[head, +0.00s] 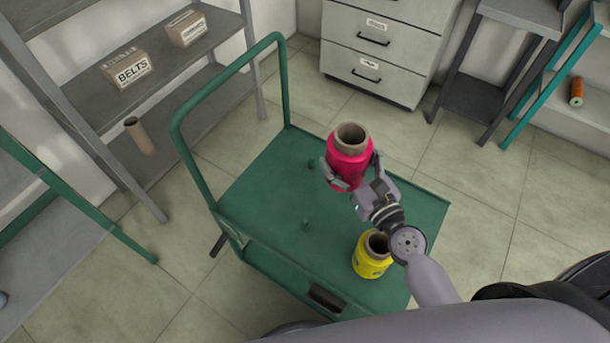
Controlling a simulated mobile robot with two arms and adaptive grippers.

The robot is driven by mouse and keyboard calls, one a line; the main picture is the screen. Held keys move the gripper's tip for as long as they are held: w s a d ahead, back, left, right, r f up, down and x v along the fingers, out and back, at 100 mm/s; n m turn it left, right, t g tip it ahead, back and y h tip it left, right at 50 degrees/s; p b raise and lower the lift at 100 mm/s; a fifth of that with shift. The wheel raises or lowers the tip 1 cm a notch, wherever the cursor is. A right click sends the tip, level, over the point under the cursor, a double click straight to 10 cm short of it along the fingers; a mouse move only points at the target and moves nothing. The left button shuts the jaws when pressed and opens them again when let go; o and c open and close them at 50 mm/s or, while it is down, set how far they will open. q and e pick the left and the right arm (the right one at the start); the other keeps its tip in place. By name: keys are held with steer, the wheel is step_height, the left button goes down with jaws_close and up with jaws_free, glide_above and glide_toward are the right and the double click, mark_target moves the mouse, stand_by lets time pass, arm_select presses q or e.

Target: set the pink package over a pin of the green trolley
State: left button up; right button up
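The pink package (349,150), a bobbin with a brown tube core, is held upright over the green trolley (255,210). My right gripper (351,170) is shut around its sides. The package appears to be above the deck, toward its far right part; its exact height cannot be told. Two short green pins show bare on the deck: a far pin (311,164), just left of the package, and a nearer pin (306,225). Any pin under the package is hidden. My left gripper is not in view.
A yellow package (371,262) stands on the trolley's near right part, close to my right forearm. The trolley's handle (190,155) rises at its left. Shelves with boxes (126,68) and a brown tube (140,136) are at left. Drawers (384,50) stand behind.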

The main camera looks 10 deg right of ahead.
steer(key=a+f+m+h+p, duration=0.1)
steer(key=w+a+f+m+h+p, duration=0.1)
steer(key=a+f+h+p, duration=0.1)
steer(key=shift+f, duration=0.25)
arm_select(q)
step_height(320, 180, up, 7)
steer(key=p, duration=0.3)
arm_select(e)
steer(key=s+a+f+m+h, duration=0.1)
steer(key=s+a+h, duration=0.1)
steer(key=a, duration=0.4)
arm_select(q)
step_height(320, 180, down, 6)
steer(key=b, duration=0.5)
arm_select(e)
step_height(320, 180, down, 7)
steer(key=shift+s+a, duration=0.2)
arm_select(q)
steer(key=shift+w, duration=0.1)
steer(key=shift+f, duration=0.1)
arm_select(e)
steer(key=shift+f, duration=0.1)
arm_select(q)
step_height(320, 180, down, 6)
steer(key=b, duration=0.6)
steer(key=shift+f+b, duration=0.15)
steer(key=shift+b, duration=0.2)
arm_select(e)
steer(key=shift+f, duration=2.95)
